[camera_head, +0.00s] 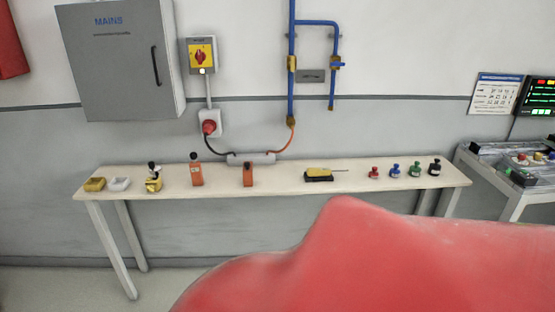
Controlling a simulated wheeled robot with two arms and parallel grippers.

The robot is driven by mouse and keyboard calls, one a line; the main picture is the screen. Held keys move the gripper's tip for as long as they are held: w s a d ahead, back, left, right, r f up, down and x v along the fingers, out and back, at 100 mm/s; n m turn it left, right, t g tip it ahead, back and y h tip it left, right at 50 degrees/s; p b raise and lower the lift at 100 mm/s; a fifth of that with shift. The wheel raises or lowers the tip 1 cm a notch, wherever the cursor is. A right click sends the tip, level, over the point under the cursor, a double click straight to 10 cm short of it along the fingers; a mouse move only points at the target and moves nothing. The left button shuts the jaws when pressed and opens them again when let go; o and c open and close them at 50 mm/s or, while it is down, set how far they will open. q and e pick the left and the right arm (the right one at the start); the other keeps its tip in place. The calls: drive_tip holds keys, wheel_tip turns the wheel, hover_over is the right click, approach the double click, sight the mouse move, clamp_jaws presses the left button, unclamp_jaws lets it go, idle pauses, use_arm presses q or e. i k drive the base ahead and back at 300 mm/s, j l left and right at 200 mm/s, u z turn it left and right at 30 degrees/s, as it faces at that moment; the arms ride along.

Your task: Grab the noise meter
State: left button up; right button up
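An orange handheld device with a black ball on top (196,172) stands upright on the long pale table (280,182), left of the middle; it looks like the noise meter. A second, shorter orange device with a dark top (248,175) stands to its right, so the identification rests on the ball tip. Nothing touches either device. Neither of my grippers is in view.
A large red rounded surface (380,262) fills the lower right; I cannot tell what it is. On the table are small trays (118,184), a yellow-and-black item (153,180), a yellow tool (319,173) and several coloured knobs (394,171). A grey cabinet (120,65) hangs above.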

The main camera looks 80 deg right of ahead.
sight(196, 171)
drive_tip(key=z, duration=2)
drive_tip(key=i+j+z, duration=0.1)
drive_tip(key=i+j, duration=0.2)
drive_tip(key=i+j+z, duration=0.1)
drive_tip(key=i+j, duration=0.2)
drive_tip(key=i+j+z, duration=0.1)
drive_tip(key=i+j, duration=0.15)
drive_tip(key=j, duration=0.15)
drive_tip(key=i+j+z, duration=0.1)
drive_tip(key=i+j, duration=0.45)
drive_tip(key=j, duration=0.25)
drive_tip(key=i+j+z, duration=0.25)
drive_tip(key=i+j, duration=0.2)
drive_tip(key=j, duration=0.35)
